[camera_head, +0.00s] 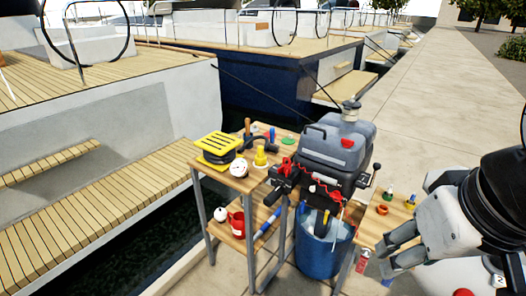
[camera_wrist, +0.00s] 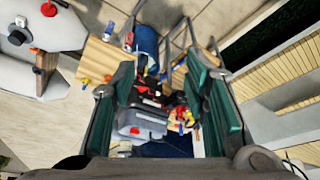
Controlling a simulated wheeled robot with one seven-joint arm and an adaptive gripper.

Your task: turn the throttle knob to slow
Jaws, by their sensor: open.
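A grey outboard motor (camera_head: 338,140) stands upright over a blue bucket (camera_head: 318,258). A black tiller arm (camera_head: 284,181) with a red coiled cord points left from it. I cannot make out a throttle knob or slow marks at this size. A small black-tipped lever (camera_head: 374,170) sticks out on the motor's right. My gripper (camera_head: 384,250) is open and empty, right of the motor and apart from it. In the wrist view, the motor (camera_wrist: 142,122) shows between the two teal-padded fingers of my gripper (camera_wrist: 160,66), some way off.
A small wooden table (camera_head: 385,222) with small bottles stands between motor and gripper. Boats line the left; a paved quay (camera_head: 450,90) is clear behind.

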